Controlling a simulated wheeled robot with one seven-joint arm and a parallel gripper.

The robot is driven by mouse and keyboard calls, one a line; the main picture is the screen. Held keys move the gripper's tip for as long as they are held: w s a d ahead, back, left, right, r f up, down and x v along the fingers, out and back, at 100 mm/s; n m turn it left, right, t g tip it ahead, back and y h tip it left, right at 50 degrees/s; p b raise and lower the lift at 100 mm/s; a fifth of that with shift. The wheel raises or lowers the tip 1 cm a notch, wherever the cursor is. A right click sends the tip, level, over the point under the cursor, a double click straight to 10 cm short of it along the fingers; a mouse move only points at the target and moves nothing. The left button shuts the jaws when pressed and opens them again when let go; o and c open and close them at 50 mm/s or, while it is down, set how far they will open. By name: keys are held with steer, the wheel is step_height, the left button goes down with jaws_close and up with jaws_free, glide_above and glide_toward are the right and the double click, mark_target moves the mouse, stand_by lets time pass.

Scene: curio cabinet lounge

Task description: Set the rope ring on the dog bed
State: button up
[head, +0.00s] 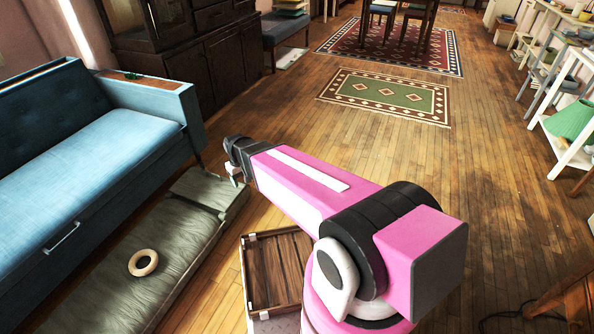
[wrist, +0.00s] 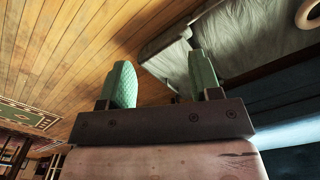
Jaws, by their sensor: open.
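The rope ring (head: 133,266) is a pale tan ring lying flat on a long grey-green cushion that looks like the dog bed (head: 178,238), on the floor in front of the sofa. Part of the ring (wrist: 299,14) shows at the top right corner of the wrist view, and the cushion (wrist: 235,35) shows there too. My gripper (head: 233,174) is open and empty, near the cushion's far end and well apart from the ring. Its two green fingers (wrist: 163,80) stand apart in the wrist view, with nothing between them.
The blue sofa (head: 85,165) borders the cushion on the left. A shallow wooden crate (head: 246,262) stands on the floor to the cushion's right, close to my arm. The wooden floor toward the green rug (head: 385,92) is clear. A white shelf (head: 558,125) stands at right.

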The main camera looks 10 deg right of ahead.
steer(key=s+d+r+m, duration=0.1)
steer(key=s+d+r, duration=0.1)
steer(key=d, duration=0.5)
steer(key=s+d+r+m, duration=0.2)
steer(key=s+d+r, duration=0.1)
steer(key=d, duration=0.4)
steer(key=s+d+r+m, duration=0.2)
steer(key=s+d+r, duration=0.1)
steer(key=d, duration=0.4)
steer(key=shift+s, duration=0.45)
steer(key=shift+r, duration=0.1)
